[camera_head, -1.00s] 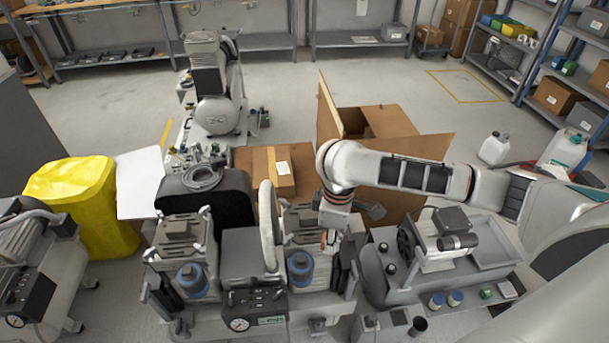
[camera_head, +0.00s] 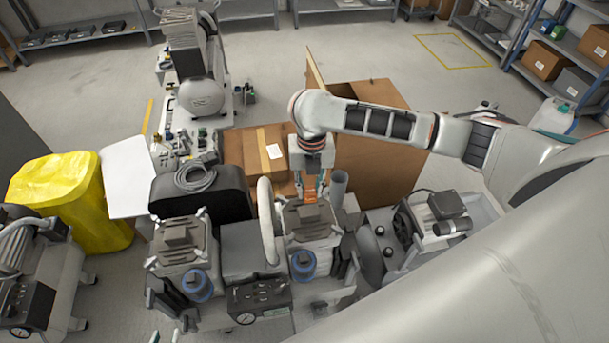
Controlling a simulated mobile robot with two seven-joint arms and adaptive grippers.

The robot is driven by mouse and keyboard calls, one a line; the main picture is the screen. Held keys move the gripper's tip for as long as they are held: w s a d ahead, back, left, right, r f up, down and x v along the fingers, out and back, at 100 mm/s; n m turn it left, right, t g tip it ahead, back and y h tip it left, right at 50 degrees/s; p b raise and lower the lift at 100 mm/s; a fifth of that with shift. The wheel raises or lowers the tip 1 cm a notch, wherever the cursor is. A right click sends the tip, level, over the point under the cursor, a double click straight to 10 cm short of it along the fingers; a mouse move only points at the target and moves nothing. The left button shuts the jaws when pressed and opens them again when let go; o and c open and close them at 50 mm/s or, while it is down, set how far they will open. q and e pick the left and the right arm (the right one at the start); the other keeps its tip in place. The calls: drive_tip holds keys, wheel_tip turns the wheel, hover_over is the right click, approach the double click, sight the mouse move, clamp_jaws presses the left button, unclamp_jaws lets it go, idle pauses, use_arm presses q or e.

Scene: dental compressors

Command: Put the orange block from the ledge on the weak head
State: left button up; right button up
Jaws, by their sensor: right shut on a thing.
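My right gripper (camera_head: 311,190) comes in on the arm from the right and is shut on the orange block (camera_head: 310,197). The block is at the rear top of the compressor's right head (camera_head: 310,224); I cannot tell whether it touches the head. The left head (camera_head: 180,246) stands beside it, with a grey housing between them. Each head has a blue-ringed canister in front. Nothing readable shows which head is the weak one. I cannot make out the ledge for certain.
Another machine (camera_head: 440,225) is at the right, and a yellow bag (camera_head: 70,195) at the left.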

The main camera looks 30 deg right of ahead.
drive_tip(key=shift+w+r+n, duration=0.1)
drive_tip(key=shift+w+n, duration=0.2)
drive_tip(key=shift+n, duration=0.3)
hover_over(308, 208)
drive_tip(key=shift+f, duration=3.05)
use_arm(q)
drive_tip(key=shift+w+a, duration=0.1)
drive_tip(key=shift+a, duration=0.1)
use_arm(e)
drive_tip(key=shift+f, duration=0.1)
use_arm(q)
drive_tip(key=shift+d, duration=0.2)
drive_tip(key=shift+a, duration=0.3)
use_arm(e)
drive_tip(key=shift+f, duration=0.1)
use_arm(q)
drive_tip(key=shift+w+d, duration=0.1)
drive_tip(key=shift+d, duration=0.15)
use_arm(e)
drive_tip(key=shift+f, duration=0.15)
use_arm(q)
drive_tip(key=shift+a, duration=0.1)
